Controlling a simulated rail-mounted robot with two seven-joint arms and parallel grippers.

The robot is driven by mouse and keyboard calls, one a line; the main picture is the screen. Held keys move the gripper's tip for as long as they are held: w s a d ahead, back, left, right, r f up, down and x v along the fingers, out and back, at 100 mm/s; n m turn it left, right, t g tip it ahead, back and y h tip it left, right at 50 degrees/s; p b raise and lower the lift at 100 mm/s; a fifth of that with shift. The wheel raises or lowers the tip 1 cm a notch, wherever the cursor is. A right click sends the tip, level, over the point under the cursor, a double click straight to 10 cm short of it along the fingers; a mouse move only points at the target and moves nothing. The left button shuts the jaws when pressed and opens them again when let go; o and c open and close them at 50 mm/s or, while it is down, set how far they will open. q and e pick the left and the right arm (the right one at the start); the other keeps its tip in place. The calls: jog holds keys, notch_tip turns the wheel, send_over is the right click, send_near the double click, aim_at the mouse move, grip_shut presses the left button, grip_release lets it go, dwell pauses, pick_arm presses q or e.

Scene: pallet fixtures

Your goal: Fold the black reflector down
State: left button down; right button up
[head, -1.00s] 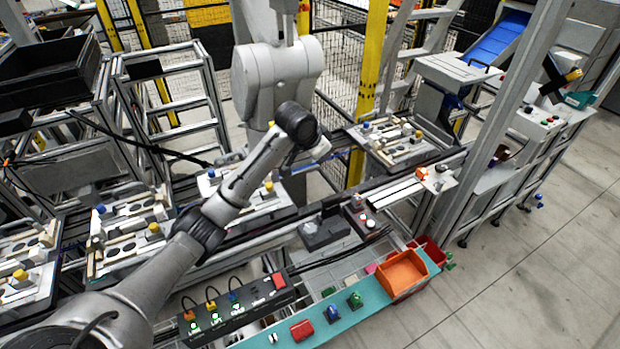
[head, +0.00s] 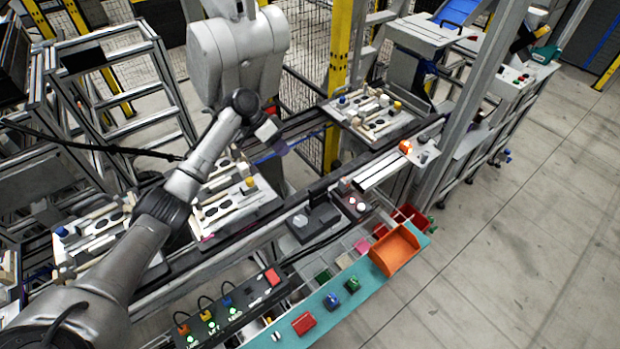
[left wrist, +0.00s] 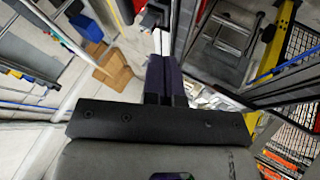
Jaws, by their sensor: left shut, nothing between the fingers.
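My left gripper (head: 279,145) is shut and empty. It hangs in the air at the end of my left arm, over the far side of the conveyor line. In the left wrist view its dark fingers (left wrist: 165,78) lie together with nothing between them. I cannot pick out the black reflector with certainty. A small dark part (head: 423,139) stands on a light bracket plate beside a glowing orange lamp (head: 405,147), well to the right of the gripper and apart from it. My right gripper is not in view.
A pallet fixture (head: 352,104) with blocks sits on the line to the right of the gripper; more fixtures lie left. A yellow post (head: 338,75) and grey upright (head: 452,130) rise nearby. An orange bin (head: 394,250) stands on the teal-edged panel in front.

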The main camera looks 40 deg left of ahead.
pick_arm(q)
send_near(319, 195)
jog(key=w+a+f, duration=0.2)
jog(key=w+f, duration=0.2)
jog(key=shift+s+d, duration=0.25)
jog(key=shift+d, duration=0.7)
jog(key=shift+s+d, duration=0.2)
jog(key=shift+d, duration=0.75)
jog(key=shift+r+p, duration=0.1)
jog(key=shift+p, duration=0.2)
